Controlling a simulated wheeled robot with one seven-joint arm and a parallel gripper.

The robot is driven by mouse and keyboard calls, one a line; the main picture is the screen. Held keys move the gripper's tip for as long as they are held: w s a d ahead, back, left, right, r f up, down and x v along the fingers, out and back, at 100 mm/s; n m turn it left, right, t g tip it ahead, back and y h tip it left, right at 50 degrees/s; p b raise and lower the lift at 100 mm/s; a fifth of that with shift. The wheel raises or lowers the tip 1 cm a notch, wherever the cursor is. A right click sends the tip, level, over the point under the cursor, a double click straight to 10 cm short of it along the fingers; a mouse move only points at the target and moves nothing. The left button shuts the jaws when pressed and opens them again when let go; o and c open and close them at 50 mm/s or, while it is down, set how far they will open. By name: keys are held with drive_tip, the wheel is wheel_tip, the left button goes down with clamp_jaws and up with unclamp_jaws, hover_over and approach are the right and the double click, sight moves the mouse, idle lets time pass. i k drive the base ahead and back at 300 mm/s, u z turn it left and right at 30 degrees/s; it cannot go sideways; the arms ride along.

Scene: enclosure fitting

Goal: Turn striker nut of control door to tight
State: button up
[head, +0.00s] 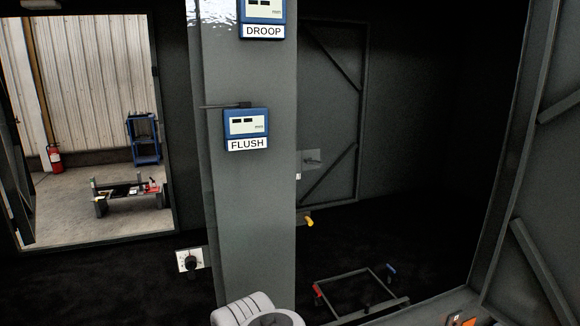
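A small white plate (183,262) with a round dark knob or nut (191,262) sits on the left side of the grey post, low down; it may be the striker nut, but no label shows which door it belongs to. Whether it is tight or loose cannot be told. A grey door panel (334,110) with diagonal braces stands behind the post on the right, with a small plate (311,160) on it. Another braced grey panel (550,190) stands at the right edge. A white rounded part of my arm shows at the bottom middle; my gripper is not in view.
The grey post (245,200) carries blue gauges labelled DROOP (263,10) and FLUSH (247,125). A yellow-orange handle (307,220) sticks out right of it. A frame (345,312) with red and blue ends lies low right. An opening at left shows a bench (130,190) and fire extinguisher (55,158).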

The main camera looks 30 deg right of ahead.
sight(310, 161)
drive_tip(key=u, duration=0.7)
drive_tip(key=k, duration=1.1)
drive_tip(key=z, duration=1.15)
drive_tip(key=i, duration=0.5)
